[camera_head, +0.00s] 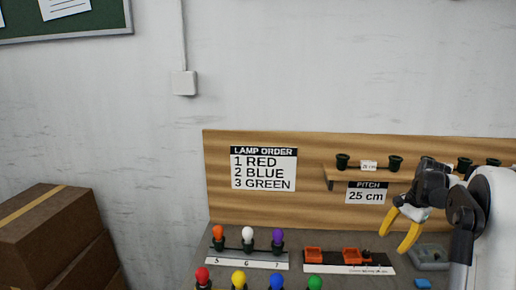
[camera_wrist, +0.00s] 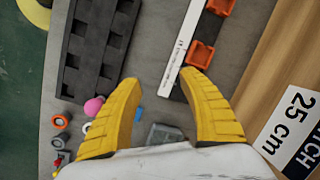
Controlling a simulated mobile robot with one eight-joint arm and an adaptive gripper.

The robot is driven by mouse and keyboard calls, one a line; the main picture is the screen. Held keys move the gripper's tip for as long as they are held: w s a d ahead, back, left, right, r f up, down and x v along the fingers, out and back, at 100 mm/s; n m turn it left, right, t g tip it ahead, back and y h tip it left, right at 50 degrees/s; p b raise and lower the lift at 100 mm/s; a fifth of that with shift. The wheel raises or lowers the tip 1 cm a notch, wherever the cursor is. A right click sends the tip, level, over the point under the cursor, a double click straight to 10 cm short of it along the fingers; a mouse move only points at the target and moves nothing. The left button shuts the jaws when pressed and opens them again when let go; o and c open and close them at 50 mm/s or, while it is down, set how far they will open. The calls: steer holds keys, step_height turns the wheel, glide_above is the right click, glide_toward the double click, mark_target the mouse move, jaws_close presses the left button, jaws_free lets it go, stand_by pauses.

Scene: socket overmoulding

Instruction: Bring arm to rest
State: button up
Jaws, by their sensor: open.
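My gripper (camera_head: 400,228) is at the right in the head view, in front of the wooden back panel, with its yellow fingers pointing down. In the wrist view its two yellow fingers (camera_wrist: 163,95) are spread apart with nothing between them. It is open and empty, above the grey bench (camera_wrist: 150,60). My white arm hides part of the panel's right side and the bench below it.
Colored lamps stand in a row with orange, white and purple ones (camera_head: 248,235), and red, yellow, blue and green ones nearer. A dark slotted tray (camera_wrist: 98,45) lies on the bench. Cardboard boxes (camera_head: 50,225) stand left.

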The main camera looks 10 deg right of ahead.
steer(key=s+a+r+n+t+h, duration=0.1)
steer(key=s+a+r+n, duration=0.25)
steer(key=a+r, duration=0.45)
steer(key=s+a+r+n+t+h, duration=0.1)
steer(key=s+a+r+n, duration=0.25)
steer(key=a, duration=0.85)
steer(key=s+a+f+n+t, duration=0.2)
steer(key=s+a+n, duration=0.1)
steer(key=s+a, duration=0.3)
steer(key=s+a+f+n+t, duration=0.1)
steer(key=s+a+n+t, duration=0.1)
steer(key=s+a+n, duration=0.2)
steer(key=s+a, duration=0.3)
steer(key=s, duration=0.3)
steer(key=shift+s+a+f, duration=0.25)
steer(key=shift+s+f, duration=0.05)
steer(key=shift+f, duration=0.05)
